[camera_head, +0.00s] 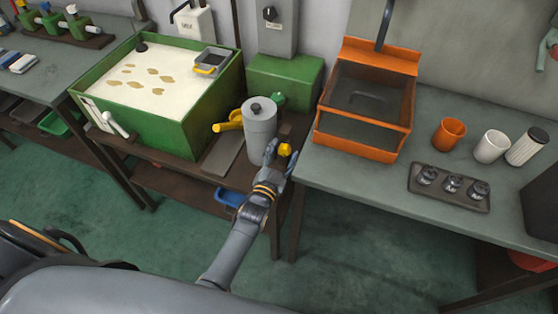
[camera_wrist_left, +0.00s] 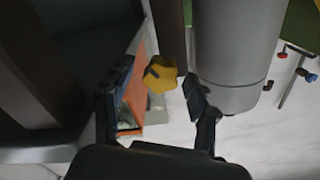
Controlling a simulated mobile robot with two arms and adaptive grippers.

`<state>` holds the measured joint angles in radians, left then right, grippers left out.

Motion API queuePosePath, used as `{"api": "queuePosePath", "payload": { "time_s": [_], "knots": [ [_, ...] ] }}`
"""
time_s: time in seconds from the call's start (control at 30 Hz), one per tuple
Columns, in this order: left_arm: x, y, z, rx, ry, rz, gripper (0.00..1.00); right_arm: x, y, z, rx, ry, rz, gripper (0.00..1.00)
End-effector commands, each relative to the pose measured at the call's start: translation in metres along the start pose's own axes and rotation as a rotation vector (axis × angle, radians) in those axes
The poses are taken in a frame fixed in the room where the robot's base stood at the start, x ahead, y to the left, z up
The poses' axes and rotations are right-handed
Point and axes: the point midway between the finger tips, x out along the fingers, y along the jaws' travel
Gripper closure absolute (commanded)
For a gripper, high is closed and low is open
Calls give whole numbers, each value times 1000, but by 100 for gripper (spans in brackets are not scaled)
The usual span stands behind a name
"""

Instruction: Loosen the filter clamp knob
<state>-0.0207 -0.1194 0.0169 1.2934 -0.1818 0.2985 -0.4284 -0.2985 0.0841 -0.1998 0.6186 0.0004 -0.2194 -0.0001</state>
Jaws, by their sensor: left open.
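The yellow clamp knob (camera_head: 285,149) sits at the right side of the grey filter cylinder (camera_head: 260,130). In the left wrist view the lobed knob (camera_wrist_left: 160,75) appears between the fingers, beside the cylinder (camera_wrist_left: 233,50). My left gripper (camera_head: 281,160) is open at the knob, with one finger on each side in the wrist view. I see a gap on both sides, so it is not closed on the knob. The gripper partly hides the knob's mounting in the head view. My right gripper is not in view.
A yellow-handled valve (camera_head: 229,122) is left of the cylinder. A green tank (camera_head: 170,135) stands further left. An orange-framed bin (camera_head: 357,151) is on the right bench, close to the gripper. A dark tray (camera_head: 450,205) holds small metal parts.

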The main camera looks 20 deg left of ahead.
Motion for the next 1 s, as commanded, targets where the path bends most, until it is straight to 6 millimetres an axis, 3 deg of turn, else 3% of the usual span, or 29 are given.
{"api": "queuePosePath", "payload": {
  "time_s": [0.5, 0.7, 1.0],
  "knots": [
    [-97, 1, 1, 1, -3, 2, 41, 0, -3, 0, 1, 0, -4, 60],
    [-115, 1, 1, 1, -3, 3, 41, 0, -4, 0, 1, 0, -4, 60],
    [-117, 1, 0, 1, -2, 2, 41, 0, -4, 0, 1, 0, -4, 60]
  ]
}}
